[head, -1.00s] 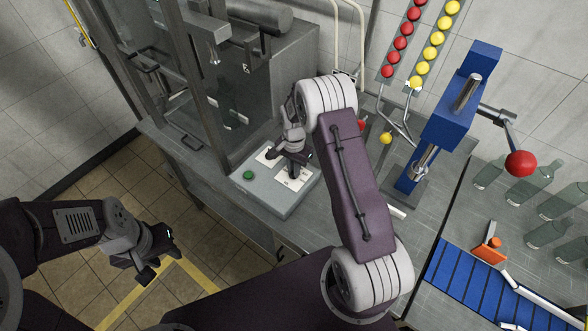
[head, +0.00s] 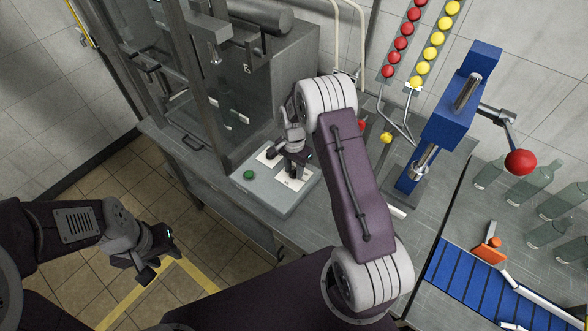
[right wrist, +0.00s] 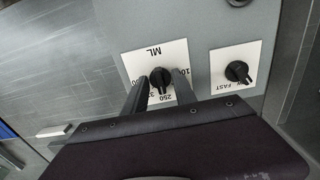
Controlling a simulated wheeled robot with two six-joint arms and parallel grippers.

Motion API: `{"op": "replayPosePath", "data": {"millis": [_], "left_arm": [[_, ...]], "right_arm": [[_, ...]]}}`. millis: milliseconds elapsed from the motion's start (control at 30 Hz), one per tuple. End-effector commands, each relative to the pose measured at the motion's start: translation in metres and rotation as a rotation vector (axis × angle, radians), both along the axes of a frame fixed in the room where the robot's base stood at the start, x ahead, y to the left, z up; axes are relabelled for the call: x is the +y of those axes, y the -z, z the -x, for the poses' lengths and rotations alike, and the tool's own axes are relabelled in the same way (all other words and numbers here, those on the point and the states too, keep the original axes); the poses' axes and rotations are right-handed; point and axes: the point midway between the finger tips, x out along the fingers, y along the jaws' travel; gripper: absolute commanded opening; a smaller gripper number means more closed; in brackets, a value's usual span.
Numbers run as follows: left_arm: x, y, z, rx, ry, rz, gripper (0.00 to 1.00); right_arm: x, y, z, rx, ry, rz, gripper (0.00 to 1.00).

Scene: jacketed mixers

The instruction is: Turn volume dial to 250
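The volume dial (right wrist: 160,78) is a black knob on a white plate marked ML in the right wrist view. The plate's lettering is upside down there, with 250 below the knob and part of a 100 mark at its right. The knob's narrow end points down, roughly towards 250; the exact setting is hard to read. My right gripper (right wrist: 160,89) is open, with one finger on each side of the knob and small gaps showing. In the head view, my right gripper (head: 289,163) hides this dial on the control box. My left gripper (head: 162,260) is open and empty over the floor.
A second black dial (right wrist: 238,72), marked FAST, sits beside the volume dial. The grey control box (head: 270,196) also carries a green button (head: 249,175). A glass-fronted machine stands behind it. A blue lever press (head: 452,115) and bottles (head: 530,183) stand at right.

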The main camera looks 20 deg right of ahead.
Motion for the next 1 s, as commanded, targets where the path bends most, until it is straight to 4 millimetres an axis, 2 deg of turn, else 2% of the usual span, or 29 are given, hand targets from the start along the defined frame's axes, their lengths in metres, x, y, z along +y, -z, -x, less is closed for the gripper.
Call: {"op": "replayPosePath", "data": {"millis": [167, 400, 600, 1000], "left_arm": [[0.000, 0.002, 0.000, 0.000, 0.000, 0.000, 0.36], [0.000, 0.013, 0.000, 0.000, 0.000, 0.000, 0.36], [0.000, 0.016, 0.000, 0.000, 0.000, 0.000, 0.36], [0.000, 0.016, 0.000, 0.000, 0.000, 0.000, 0.36]], "right_arm": [[0.000, -0.006, -0.001, -0.004, 0.000, 0.001, 0.33], [0.000, -0.056, -0.002, -0.008, 0.000, 0.001, 0.33], [0.001, -0.086, 0.000, -0.003, 0.000, 0.002, 0.33], [0.001, -0.091, 0.000, -0.001, 0.000, 0.001, 0.33]]}}
